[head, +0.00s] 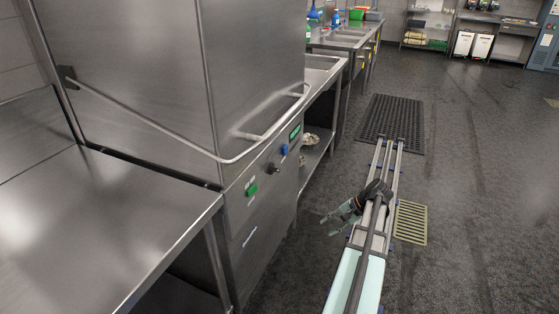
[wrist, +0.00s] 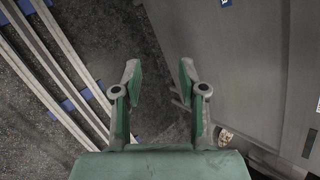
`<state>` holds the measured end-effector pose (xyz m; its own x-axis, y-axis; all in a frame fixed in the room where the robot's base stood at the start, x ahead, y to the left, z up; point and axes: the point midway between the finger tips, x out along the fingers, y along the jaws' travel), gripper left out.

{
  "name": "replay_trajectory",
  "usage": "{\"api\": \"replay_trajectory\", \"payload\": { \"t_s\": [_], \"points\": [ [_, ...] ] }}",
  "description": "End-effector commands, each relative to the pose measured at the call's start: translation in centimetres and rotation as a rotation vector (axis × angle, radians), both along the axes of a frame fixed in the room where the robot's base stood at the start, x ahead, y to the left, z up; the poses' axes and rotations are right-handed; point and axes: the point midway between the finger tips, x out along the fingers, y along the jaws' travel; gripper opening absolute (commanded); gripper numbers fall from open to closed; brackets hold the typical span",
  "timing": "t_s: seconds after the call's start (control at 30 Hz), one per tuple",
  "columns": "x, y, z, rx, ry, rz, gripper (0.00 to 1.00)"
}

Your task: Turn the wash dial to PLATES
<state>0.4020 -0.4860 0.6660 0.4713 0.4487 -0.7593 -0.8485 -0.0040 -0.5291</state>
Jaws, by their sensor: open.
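The steel dishwasher (head: 262,215) stands left of centre in the head view, with a control panel on its lower front. A dark round knob (head: 272,168), which looks like the wash dial, sits on the panel between a green button (head: 251,190) and a blue button (head: 285,149). Its pointer and labels are too small to read. In the wrist view my gripper (wrist: 158,72) is open and empty. The dial is not identifiable there.
A steel table (head: 90,230) fills the left front. The machine's long handle bar (head: 165,126) crosses above the panel. Sinks (head: 340,38) stand beyond. A black mat (head: 392,122) and yellow floor grate (head: 411,222) lie by the rail. The floor at right is clear.

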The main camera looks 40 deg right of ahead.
Motion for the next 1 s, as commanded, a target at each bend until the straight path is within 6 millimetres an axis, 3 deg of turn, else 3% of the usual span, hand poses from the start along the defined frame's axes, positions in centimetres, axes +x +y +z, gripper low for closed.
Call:
{"api": "replay_trajectory", "payload": {
  "t_s": [0.3,0.4,0.53,0.77,1.0],
  "points": [
    [7.0,-2.6,6.3,0.355,-0.481,-0.243,0.42],
    [8.2,-3.6,9.1,0.431,-0.592,-0.288,0.42],
    [8.7,-4.3,11.5,0.502,-0.678,-0.331,0.42],
    [9.7,-4.1,12.1,0.545,-0.682,-0.358,0.42],
    [13.1,-2.6,12.2,0.543,-0.681,-0.356,0.42]
  ]
}}
